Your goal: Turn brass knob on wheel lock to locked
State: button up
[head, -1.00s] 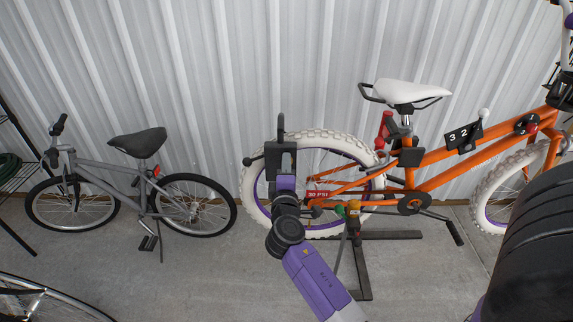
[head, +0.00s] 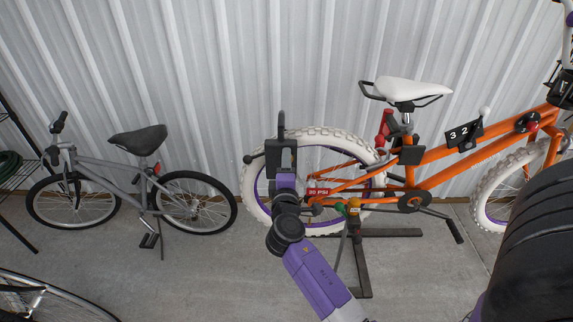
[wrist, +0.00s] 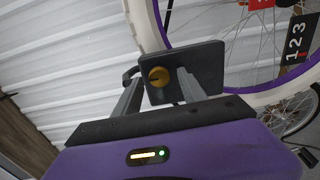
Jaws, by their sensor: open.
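The brass knob (wrist: 159,76) shows in the wrist view as a round yellow disc on the dark plate of the wheel lock (wrist: 206,67). My gripper (wrist: 158,84) is open, with one finger left of the knob and the other to its right. I cannot tell whether the fingers touch the knob. In the head view the wheel lock (head: 281,152) is a dark box with an upright shackle at the left side of the white rear tyre (head: 325,133). My gripper hides its lower part, and the knob is hidden there.
The orange bike (head: 450,148) stands at right on a dark floor stand (head: 362,270). A red 30 PSI tag (head: 318,191) is beside the wheel. A grey bike (head: 100,165) stands at left. Black stacked tyres (head: 530,250) fill the lower right. The corrugated wall is close behind.

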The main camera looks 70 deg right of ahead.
jog(key=v, duration=0.7)
jog(key=shift+a+b, duration=0.35)
jog(key=shift+b, duration=0.1)
jog(key=shift+s, duration=0.1)
